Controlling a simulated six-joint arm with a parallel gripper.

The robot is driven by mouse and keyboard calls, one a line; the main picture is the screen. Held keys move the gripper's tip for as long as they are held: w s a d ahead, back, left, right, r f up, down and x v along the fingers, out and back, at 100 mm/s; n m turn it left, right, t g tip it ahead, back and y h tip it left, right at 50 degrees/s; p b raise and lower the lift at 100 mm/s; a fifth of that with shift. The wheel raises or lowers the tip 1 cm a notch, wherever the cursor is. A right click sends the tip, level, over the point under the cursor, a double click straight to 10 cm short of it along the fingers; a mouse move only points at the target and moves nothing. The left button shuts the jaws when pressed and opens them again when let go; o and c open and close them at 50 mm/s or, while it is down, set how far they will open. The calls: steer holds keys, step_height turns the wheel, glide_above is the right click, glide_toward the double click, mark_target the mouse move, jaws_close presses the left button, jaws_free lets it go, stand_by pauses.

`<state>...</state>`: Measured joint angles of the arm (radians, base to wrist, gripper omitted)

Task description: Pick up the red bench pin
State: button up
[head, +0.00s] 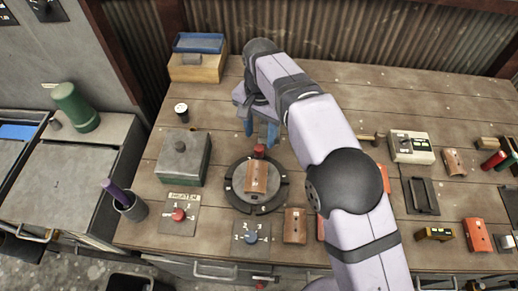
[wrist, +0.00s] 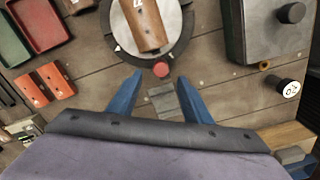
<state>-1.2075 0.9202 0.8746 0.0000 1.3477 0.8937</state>
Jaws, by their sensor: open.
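A short red pin (head: 259,150) stands at the back edge of the round dark turntable (head: 236,190). In the wrist view the red pin (wrist: 161,69) shows as a round red top just below the turntable rim (wrist: 122,47). My gripper (head: 260,138) is open and empty, its blue fingers pointing down just behind the pin. In the wrist view the pin is ahead of the gap between the fingertips (wrist: 159,78), apart from both. A grey ridged plate (wrist: 165,102) shows between the fingers. The pin's lower part is hard to see.
A brown curved block (head: 256,178) lies on the turntable. A grey box with a knob (head: 183,158) stands left of it, and a dark white-topped cylinder (head: 181,110) behind that box. My arm hides bench area to the right. Bare planks lie behind the turntable.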

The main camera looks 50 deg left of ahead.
mark_target(259, 148)
steer(key=shift+s+f+p, duration=0.15)
steer(key=shift+f+p, duration=0.45)
steer(key=shift+f, duration=0.35)
steer(key=shift+s+f+p, duration=0.1)
steer(key=shift+f+p, duration=0.5)
steer(key=shift+f, duration=1.1)
steer(key=c, duration=1.1)
